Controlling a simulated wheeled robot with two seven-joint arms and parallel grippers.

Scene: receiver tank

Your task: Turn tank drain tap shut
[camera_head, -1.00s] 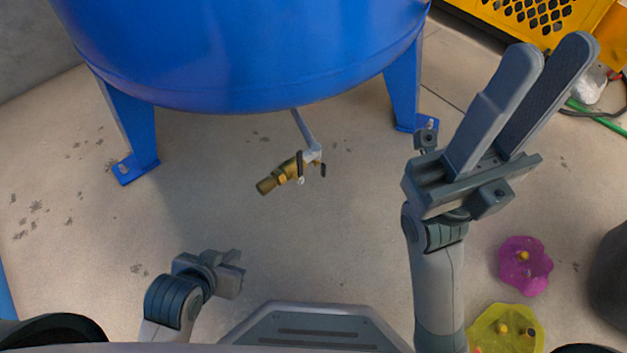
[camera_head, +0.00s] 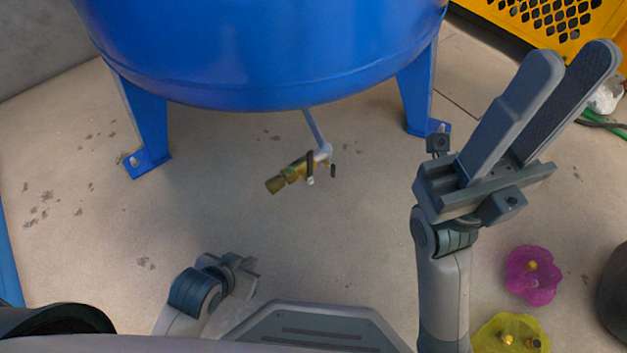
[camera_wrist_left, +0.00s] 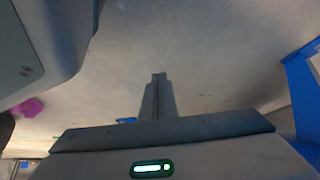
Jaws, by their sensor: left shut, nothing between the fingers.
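The blue tank (camera_head: 260,60) stands on blue legs at the top of the head view. Its drain tap (camera_head: 292,175) is a brass fitting on a thin grey pipe (camera_head: 315,128) below the tank, with small dark handle parts (camera_head: 310,163) near the pipe. My left gripper (camera_head: 240,272) is low and left of the tap, well apart from it; its fingers are mostly hidden in the head view. The left wrist view shows its fingers (camera_wrist_left: 158,92) closed together and empty. My right gripper (camera_head: 572,72) is raised at the right, its two fingers apart with nothing between them.
Tank legs (camera_head: 148,130) and (camera_head: 418,90) stand either side of the tap. A yellow crate (camera_head: 560,25) is at the upper right. A magenta item (camera_head: 532,275) and a yellow-green item (camera_head: 510,335) lie at the lower right. The floor between my left gripper and the tap is clear.

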